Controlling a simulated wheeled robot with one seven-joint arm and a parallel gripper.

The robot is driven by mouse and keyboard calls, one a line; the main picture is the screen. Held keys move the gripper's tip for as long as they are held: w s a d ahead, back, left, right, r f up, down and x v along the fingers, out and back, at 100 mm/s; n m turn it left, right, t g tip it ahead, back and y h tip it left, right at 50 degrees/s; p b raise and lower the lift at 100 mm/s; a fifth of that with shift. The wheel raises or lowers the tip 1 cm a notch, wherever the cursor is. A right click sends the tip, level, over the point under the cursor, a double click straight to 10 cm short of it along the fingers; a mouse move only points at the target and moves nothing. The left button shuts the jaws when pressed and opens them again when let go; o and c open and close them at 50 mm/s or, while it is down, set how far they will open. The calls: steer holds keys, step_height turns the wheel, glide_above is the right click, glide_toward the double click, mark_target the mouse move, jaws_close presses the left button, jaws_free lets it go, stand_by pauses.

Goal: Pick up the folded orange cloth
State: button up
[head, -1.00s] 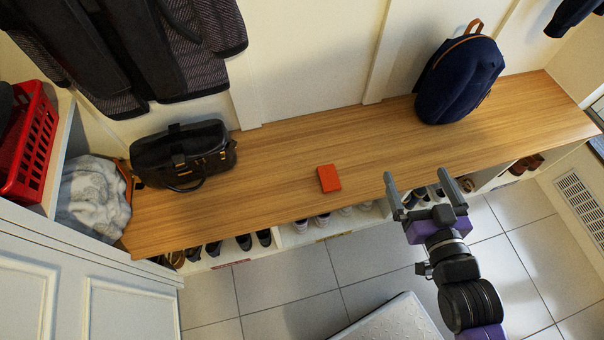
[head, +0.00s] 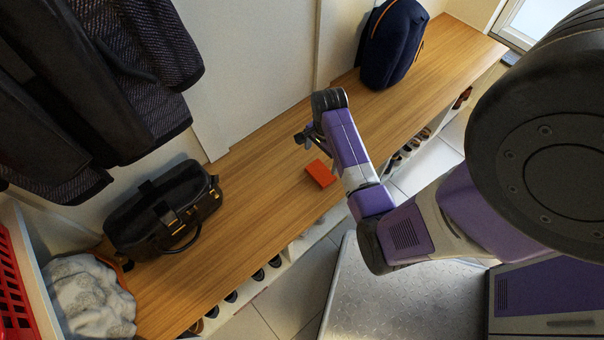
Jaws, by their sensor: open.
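The folded orange cloth (head: 320,173) lies flat on the wooden bench top, near its front edge, as a small red-orange block. My forearm reaches over the bench and hides part of the cloth's right side. My gripper (head: 311,138) is at the end of the arm, appearing just above the cloth in the picture.
The wooden bench (head: 255,165) holds a black handbag (head: 160,212) on the left and a navy backpack (head: 391,45) at the far right. Dark coats (head: 100,90) hang at the upper left. Shoes sit in cubbies below. Bench around the cloth is clear.

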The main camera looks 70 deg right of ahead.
mark_target(321, 172)
steer(key=shift+s+a+m, duration=0.3)
steer(key=shift+s+a, duration=0.05)
steer(key=shift+a, duration=0.1)
steer(key=shift+a+f, duration=0.1)
steer(key=shift+f, duration=0.1)
steer(key=f+b, duration=0.1)
steer(key=f, duration=0.2)
steer(key=f+b, duration=0.1)
steer(key=f, duration=0.3)
steer(key=shift+w+d+f, duration=0.1)
steer(key=shift+d+f, duration=0.1)
steer(key=c, duration=1.1)
